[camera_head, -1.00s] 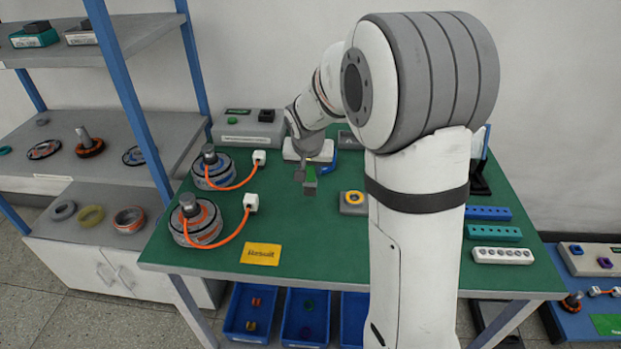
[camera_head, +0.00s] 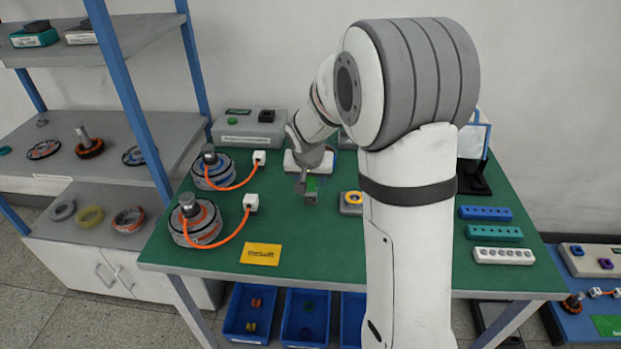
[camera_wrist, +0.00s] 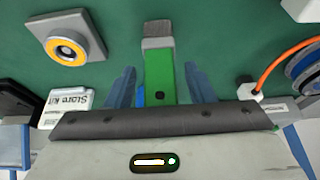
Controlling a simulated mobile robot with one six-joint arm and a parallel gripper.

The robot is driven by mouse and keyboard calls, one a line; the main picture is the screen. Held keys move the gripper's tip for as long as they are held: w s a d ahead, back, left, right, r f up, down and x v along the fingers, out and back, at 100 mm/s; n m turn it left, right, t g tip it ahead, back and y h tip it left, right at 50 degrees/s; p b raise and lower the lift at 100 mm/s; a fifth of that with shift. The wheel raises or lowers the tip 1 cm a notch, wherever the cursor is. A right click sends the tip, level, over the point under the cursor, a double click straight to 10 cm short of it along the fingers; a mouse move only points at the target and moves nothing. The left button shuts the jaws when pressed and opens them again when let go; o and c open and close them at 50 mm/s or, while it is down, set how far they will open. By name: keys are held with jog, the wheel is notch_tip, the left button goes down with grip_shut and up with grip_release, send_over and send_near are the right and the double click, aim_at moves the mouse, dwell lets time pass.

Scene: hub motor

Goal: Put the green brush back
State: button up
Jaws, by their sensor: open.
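The green brush (camera_wrist: 160,72), a green bar with a grey block at its far end, lies between the spread fingers of my gripper (camera_wrist: 159,80) in the wrist view. A gap shows on each side of it, so the gripper is open around it. In the head view the brush (camera_head: 312,184) is small, over the middle of the green table, with its grey end toward the front. My gripper (camera_head: 303,184) is right at it there, partly hiding it. I cannot tell whether the brush touches the tabletop.
A grey block with a yellow ring (camera_head: 352,201) is right of the brush. Two motors (camera_head: 196,223) (camera_head: 213,172) with orange cables are on the left. A yellow card (camera_head: 262,254) lies in front. A grey box (camera_head: 248,130) stands behind. Socket strips (camera_head: 503,256) lie at the right.

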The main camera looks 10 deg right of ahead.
jog(key=shift+r, duration=0.2)
jog(key=v, duration=1.1)
jog(key=s+d+n+g+y, duration=0.1)
jog(key=s+n+g, duration=0.1)
jog(key=s, duration=2.2)
jog(key=shift+d+f+n+p, duration=0.25)
jog(key=shift+f+n+p, duration=0.2)
jog(key=shift+n, duration=0.35)
